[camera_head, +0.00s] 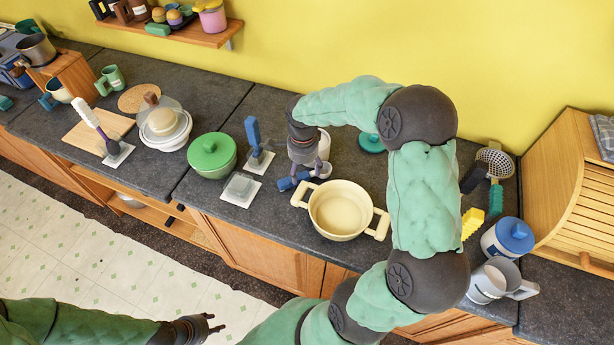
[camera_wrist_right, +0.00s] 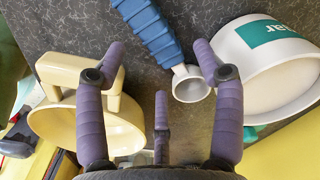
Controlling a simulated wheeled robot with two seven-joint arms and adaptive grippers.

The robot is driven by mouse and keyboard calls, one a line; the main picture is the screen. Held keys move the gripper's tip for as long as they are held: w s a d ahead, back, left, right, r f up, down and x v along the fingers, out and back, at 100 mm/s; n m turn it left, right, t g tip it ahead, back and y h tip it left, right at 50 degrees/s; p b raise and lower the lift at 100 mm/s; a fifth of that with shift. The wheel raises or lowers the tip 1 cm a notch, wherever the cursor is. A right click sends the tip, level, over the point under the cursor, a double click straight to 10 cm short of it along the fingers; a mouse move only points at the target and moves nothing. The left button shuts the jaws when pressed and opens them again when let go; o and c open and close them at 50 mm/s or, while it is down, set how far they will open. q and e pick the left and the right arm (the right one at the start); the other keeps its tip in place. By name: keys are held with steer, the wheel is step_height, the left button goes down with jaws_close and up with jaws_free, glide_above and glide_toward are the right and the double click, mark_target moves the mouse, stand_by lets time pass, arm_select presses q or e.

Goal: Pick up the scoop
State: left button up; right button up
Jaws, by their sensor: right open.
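The scoop (camera_head: 287,183) lies on the dark counter, left of the cream pot. In the right wrist view its blue ribbed handle (camera_wrist_right: 152,32) runs to a small white cup (camera_wrist_right: 190,84). My right gripper (camera_head: 308,168) is above it. In the right wrist view the right gripper (camera_wrist_right: 160,62) is open and empty, with the scoop's cup lying between and beyond its purple fingers. In the head view the gripper hides part of the scoop. My left gripper (camera_head: 212,324) is low over the floor, far from the scoop; its jaw opening is unclear.
The cream two-handled pot (camera_head: 340,212) is close to the right of the scoop. A white canister (camera_wrist_right: 268,62) with a teal label stands close on the other side.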

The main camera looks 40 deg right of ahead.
mark_target(303, 177)
step_height(303, 177, down, 4)
steer(key=shift+a+f+b, duration=0.15)
steer(key=shift+b, duration=0.2)
steer(key=c, duration=1.4)
